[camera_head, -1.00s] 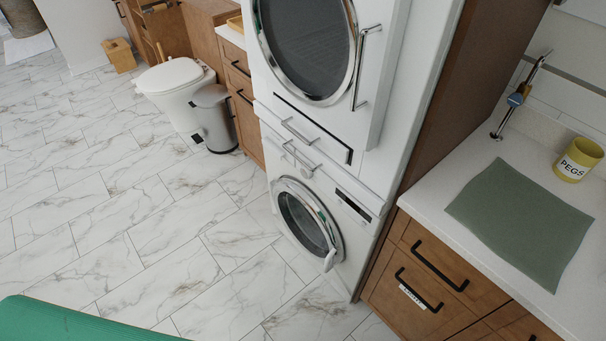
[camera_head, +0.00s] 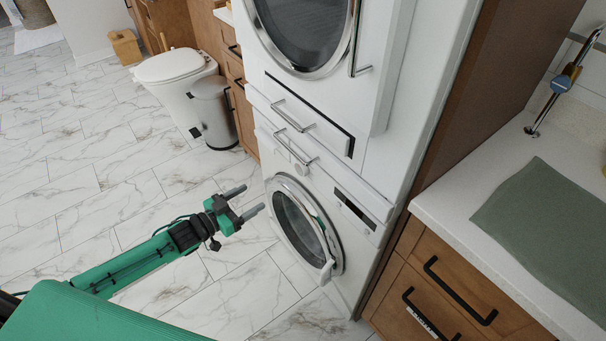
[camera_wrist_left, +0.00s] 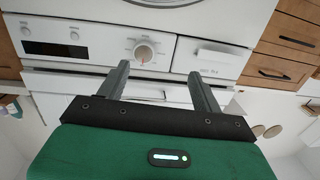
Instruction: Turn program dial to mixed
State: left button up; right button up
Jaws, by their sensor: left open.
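The program dial (camera_wrist_left: 144,52) is a round pale knob with an orange-red mark, on the white panel of the lower washing machine. Small marks ring it, too small to read. In the head view the dial (camera_head: 301,170) shows small, above the round door (camera_head: 303,228). My left gripper (camera_head: 252,198) is open and empty, left of the machine's front and apart from it. In the left wrist view its two fingers (camera_wrist_left: 158,69) point toward the panel, with the dial between them in the picture and beyond their tips. My right gripper is not in view.
A second appliance (camera_head: 305,35) is stacked above, with protruding bar handles (camera_head: 290,115) between the two. Wooden drawers and a counter (camera_head: 465,190) with a green cloth stand at right. A grey bin (camera_head: 212,115) and toilet are at left. The marble floor (camera_head: 110,210) is clear.

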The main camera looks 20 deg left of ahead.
aim_at(299, 169)
pick_arm(q)
jog(key=shift+m+h, duration=0.4)
jog(key=shift+h, duration=0.4)
jog(key=r+x, duration=0.1)
jog(key=x, duration=0.4)
jog(key=d+r+x, duration=0.1)
jog(key=x, duration=0.4)
jog(key=s+r+x, duration=0.1)
jog(key=x, duration=0.4)
jog(key=shift+d, duration=0.3)
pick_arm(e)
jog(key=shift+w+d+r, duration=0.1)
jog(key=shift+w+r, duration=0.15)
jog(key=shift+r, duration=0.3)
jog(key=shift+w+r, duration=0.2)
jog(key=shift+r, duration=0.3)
pick_arm(q)
jog(key=c, duration=1)
